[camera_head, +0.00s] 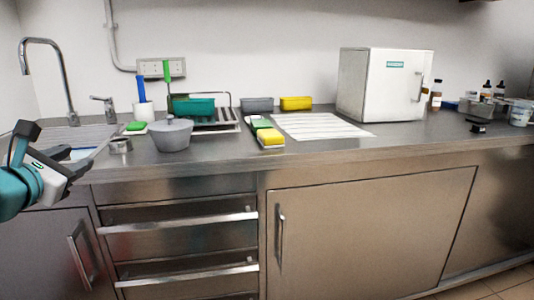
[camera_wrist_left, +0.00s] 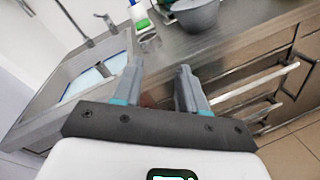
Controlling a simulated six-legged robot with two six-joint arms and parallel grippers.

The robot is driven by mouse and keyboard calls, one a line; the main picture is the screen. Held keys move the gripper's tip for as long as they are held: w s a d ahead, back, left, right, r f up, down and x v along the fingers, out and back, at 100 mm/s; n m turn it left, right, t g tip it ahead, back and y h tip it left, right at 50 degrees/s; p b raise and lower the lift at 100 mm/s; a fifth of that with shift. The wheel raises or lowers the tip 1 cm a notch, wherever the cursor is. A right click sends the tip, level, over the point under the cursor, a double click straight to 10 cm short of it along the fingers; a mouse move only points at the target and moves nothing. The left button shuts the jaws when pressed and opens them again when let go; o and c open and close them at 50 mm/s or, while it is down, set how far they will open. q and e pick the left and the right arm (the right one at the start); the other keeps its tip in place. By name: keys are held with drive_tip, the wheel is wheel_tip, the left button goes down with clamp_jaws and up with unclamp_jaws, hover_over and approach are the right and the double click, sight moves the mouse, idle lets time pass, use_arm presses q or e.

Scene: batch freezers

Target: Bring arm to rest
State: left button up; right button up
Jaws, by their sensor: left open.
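My left arm comes in from the left edge in the head view, with its left gripper (camera_head: 88,160) in front of the sink end of the steel counter (camera_head: 340,155). In the left wrist view the two fingers of the left gripper (camera_wrist_left: 158,82) stand apart with nothing between them. They point toward the counter's front edge. My right gripper is not in view.
A grey lidded pot (camera_head: 170,136) stands near the counter edge, right of the gripper. Drawers with bar handles (camera_head: 180,222) stick out below. A white freezer box (camera_head: 380,85) stands farther right.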

use_arm(q)
drive_tip(key=w+d+f+m+g+h, duration=0.1)
drive_tip(key=d+f+m+g, duration=0.2)
drive_tip(key=f, duration=1.1)
drive_tip(key=w+d+f+m+g+h, duration=0.1)
drive_tip(key=d+f+g, duration=0.35)
drive_tip(key=f, duration=0.95)
drive_tip(key=d+f+m+g+h, duration=0.1)
drive_tip(key=d+f, duration=0.4)
drive_tip(key=f, duration=0.9)
drive_tip(key=s+d+f+m+g+h, duration=0.1)
drive_tip(key=s+d+f+m+g, duration=0.45)
drive_tip(key=s+f, duration=0.6)
drive_tip(key=s+d+f+m+g+h, duration=0.1)
drive_tip(key=s+d+f+m+g, duration=0.1)
drive_tip(key=s+d+f+m, duration=0.7)
drive_tip(key=s+f+m, duration=0.1)
drive_tip(key=s+m, duration=0.5)
drive_tip(key=s, duration=0.3)
wheel_tip(320, 180, up, 31)
drive_tip(key=m+p, duration=0.3)
drive_tip(key=p, duration=2.8)
drive_tip(key=shift+w+g, duration=0.2)
drive_tip(key=shift+g, duration=0.1)
